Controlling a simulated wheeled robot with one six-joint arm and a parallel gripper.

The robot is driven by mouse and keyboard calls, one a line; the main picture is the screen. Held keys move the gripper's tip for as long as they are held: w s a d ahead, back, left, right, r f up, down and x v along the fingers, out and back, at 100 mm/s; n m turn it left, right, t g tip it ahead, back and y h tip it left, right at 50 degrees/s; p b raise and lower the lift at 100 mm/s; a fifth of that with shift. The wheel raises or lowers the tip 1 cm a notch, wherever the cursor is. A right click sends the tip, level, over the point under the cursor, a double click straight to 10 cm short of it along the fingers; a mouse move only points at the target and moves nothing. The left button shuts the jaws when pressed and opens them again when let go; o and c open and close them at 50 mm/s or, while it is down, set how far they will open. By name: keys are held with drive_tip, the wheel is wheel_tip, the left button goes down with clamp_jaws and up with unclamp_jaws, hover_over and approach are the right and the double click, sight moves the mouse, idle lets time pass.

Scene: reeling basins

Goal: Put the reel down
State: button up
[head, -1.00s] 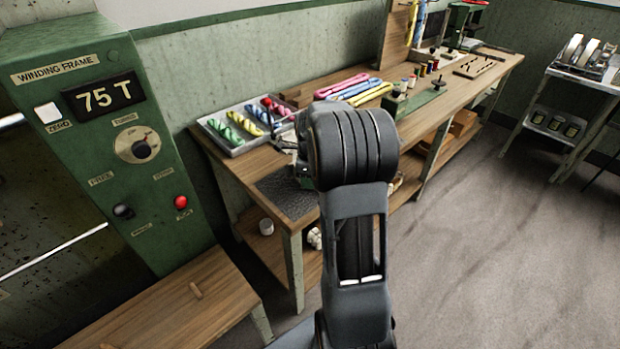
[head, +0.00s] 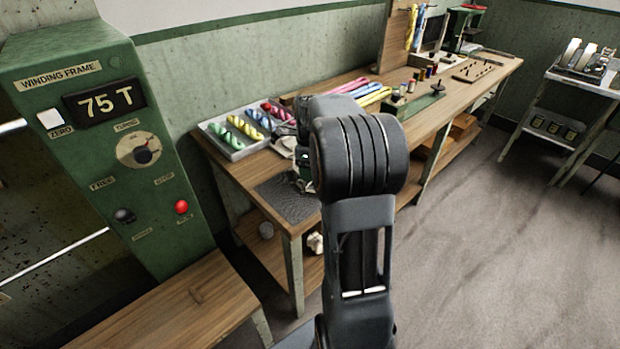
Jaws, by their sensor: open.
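I cannot make out a reel held by me. My gripper is hidden behind my own dark arm, which fills the middle of the head view, so its jaws and anything near them do not show. The wooden workbench (head: 235,184) runs behind the arm from the near left to the far right. A dark mat (head: 287,198) lies on its near end. Part of a green device (head: 303,172) shows beside the arm there. White reel-like discs (head: 572,52) stand on a rack at the far right.
A tray of coloured skeins (head: 205,128) sits at the bench's back left. Long coloured hanks (head: 372,96) lie farther along. The green winding frame panel (head: 150,225), reading 75 T, stands at left above a low wooden bench (head: 180,305). The floor (head: 480,260) at right is clear.

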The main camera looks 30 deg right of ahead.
drive_tip(key=s+a+r+n, duration=0.3)
drive_tip(key=a+r+n, duration=0.3)
drive_tip(key=r+n, duration=0.1)
drive_tip(key=s+a+f+n+t, duration=0.1)
drive_tip(key=s+a+f+n, duration=0.1)
drive_tip(key=s+a+n, duration=0.4)
drive_tip(key=s+a+f+n+t, duration=0.2)
drive_tip(key=s+a+n, duration=0.4)
drive_tip(key=n, duration=0.9)
drive_tip(key=shift+s+a+f, duration=0.35)
drive_tip(key=shift+a+f, duration=0.15)
drive_tip(key=shift+a, duration=0.2)
